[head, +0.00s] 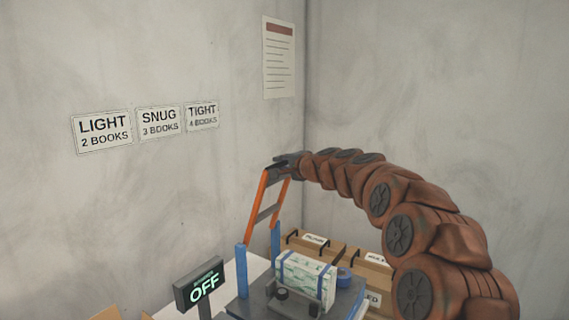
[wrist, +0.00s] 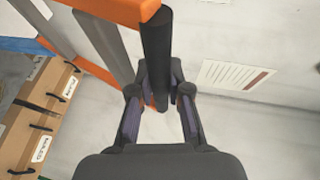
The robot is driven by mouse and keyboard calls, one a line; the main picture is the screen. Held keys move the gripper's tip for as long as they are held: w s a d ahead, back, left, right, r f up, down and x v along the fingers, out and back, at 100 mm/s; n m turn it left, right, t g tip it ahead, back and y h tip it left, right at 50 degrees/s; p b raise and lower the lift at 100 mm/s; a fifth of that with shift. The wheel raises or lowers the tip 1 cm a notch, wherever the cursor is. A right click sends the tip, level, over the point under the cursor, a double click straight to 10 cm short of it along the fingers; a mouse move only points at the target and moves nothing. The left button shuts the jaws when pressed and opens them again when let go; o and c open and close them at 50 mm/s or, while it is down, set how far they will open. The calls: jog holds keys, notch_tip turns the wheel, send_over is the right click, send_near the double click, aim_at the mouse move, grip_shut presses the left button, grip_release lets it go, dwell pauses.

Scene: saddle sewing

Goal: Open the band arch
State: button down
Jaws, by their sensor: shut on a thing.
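The band arch (head: 262,190) is an orange frame with grey crossbars, rising steeply above two blue posts (head: 241,270) of the machine and leaning a little to the right. It also shows in the wrist view (wrist: 92,70). My gripper (head: 284,163) is at the arch's top end. In the wrist view my gripper (wrist: 159,88) has its fingers on either side of the arch's dark handle bar (wrist: 156,50) and is shut on it. Below, a white-and-green bundle (head: 305,278) with blue bands lies on the machine's grey bed (head: 238,306).
A display reading OFF (head: 199,286) stands at the front left. Labelled cardboard boxes (head: 335,252) with black handles stand behind the machine. Wall signs read LIGHT (head: 102,131), SNUG (head: 159,122) and TIGHT (head: 203,116). A paper notice (head: 279,60) hangs near the corner.

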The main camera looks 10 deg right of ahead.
jog(key=shift+a+r, duration=0.1)
jog(key=shift+w, duration=0.1)
jog(key=c, duration=1.1)
grip_release()
jog(key=v, duration=1.2)
